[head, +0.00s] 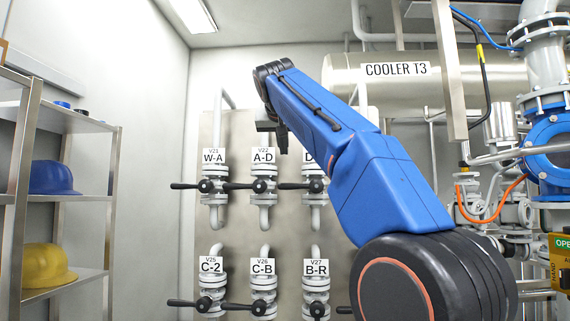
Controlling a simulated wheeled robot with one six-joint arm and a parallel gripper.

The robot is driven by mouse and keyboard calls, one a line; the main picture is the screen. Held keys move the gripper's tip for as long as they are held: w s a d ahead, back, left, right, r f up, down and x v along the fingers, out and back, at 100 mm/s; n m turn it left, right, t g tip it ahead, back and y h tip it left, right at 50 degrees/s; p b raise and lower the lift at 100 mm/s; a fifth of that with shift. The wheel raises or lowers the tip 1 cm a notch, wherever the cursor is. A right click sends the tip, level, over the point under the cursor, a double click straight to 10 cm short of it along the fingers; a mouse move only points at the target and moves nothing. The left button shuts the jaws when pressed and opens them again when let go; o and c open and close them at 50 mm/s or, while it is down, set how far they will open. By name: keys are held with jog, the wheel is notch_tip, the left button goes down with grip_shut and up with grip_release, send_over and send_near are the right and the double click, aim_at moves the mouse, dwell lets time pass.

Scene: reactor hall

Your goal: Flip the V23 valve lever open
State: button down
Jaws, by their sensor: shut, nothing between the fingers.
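The third valve in the upper row has a label (308,160) starting with "D". Its number is hidden behind my arm, but it follows V21 and V22, so it fits V23. Its black lever (294,185) lies horizontal, pointing left from the hub. My gripper (283,148) points down, shut and empty. In the picture it appears above the lever's free end, between the V22 label and the third label. It looks apart from the lever; how far in front of the panel it is, I cannot tell.
Valves V21 (213,187) and V22 (263,187) stand to the left with similar horizontal levers. V25 (211,283), V26 (263,284) and V27 (316,285) are below. A shelf (77,197) with helmets stands left. The COOLER T3 tank (440,85) is behind my arm.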

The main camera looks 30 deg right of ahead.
send_over(284, 184)
notch_tip(284, 184, down, 4)
jog(key=shift+s+a+f, duration=0.1)
jog(key=shift+s+f, duration=0.1)
jog(key=shift+f, duration=0.45)
jog(key=shift+s+f, duration=0.25)
jog(key=shift+f, duration=0.45)
jog(key=shift+s+a+f, duration=0.1)
jog(key=shift+s+f, duration=0.1)
jog(key=shift+f, duration=0.45)
jog(key=shift+w+a+f+n+g+h, duration=0.15)
jog(key=shift+f+n+h, duration=0.1)
jog(key=shift+f+n, duration=0.25)
jog(key=shift+w+a+f+n+g+h, duration=0.15)
jog(key=shift+f+n+h, duration=0.15)
jog(key=shift+f, duration=0.35)
jog(key=s+d+f+n+h, duration=0.2)
jog(key=d+f+n+h, duration=0.1)
jog(key=f+n, duration=0.2)
jog(key=s+d+f+n+g+h, duration=0.1)
jog(key=s+d+f+n+h, duration=0.1)
jog(key=f+n, duration=0.3)
jog(key=shift+s+d+f+h, duration=0.2)
jog(key=shift+d+f+h, duration=0.55)
jog(key=shift+f+h, duration=0.15)
